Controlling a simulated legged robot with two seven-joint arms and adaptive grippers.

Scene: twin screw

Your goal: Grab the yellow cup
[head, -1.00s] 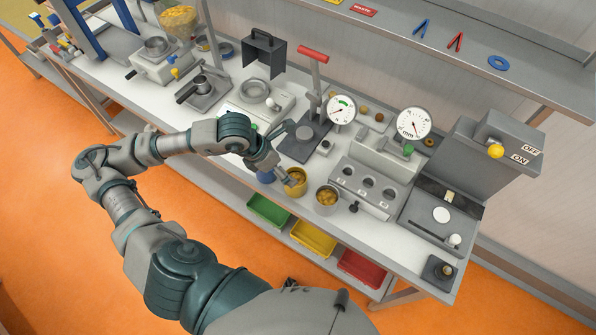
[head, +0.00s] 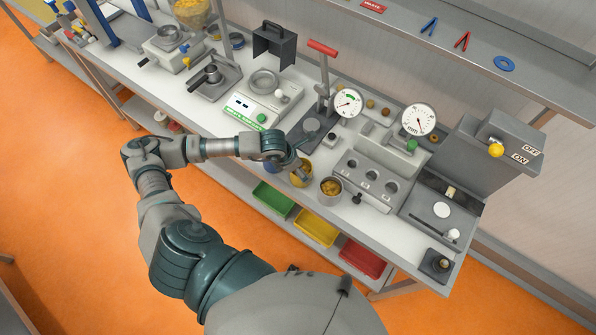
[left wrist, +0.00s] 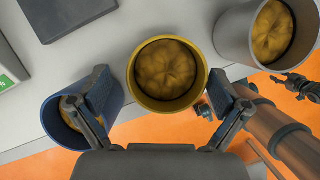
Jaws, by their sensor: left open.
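The yellow cup (head: 302,178) stands upright near the front edge of the bench and holds brownish-yellow contents. In the left wrist view the yellow cup (left wrist: 140,95) sits between and slightly beyond the spread fingers of my left gripper (left wrist: 165,100). The left gripper is open, and I see no clear contact with the cup. In the head view my left gripper (head: 294,165) is at the cup and partly hides it. A blue cup (left wrist: 52,118) is behind the left finger, and a grey cup (left wrist: 232,38) is to the right.
The grey cup (head: 329,189) stands close right of the yellow one. A lever press (head: 312,128) stands just behind. A grey block with round holes (head: 366,178) is to the right. Green (head: 272,199), yellow (head: 316,227) and red (head: 362,258) trays sit below the bench.

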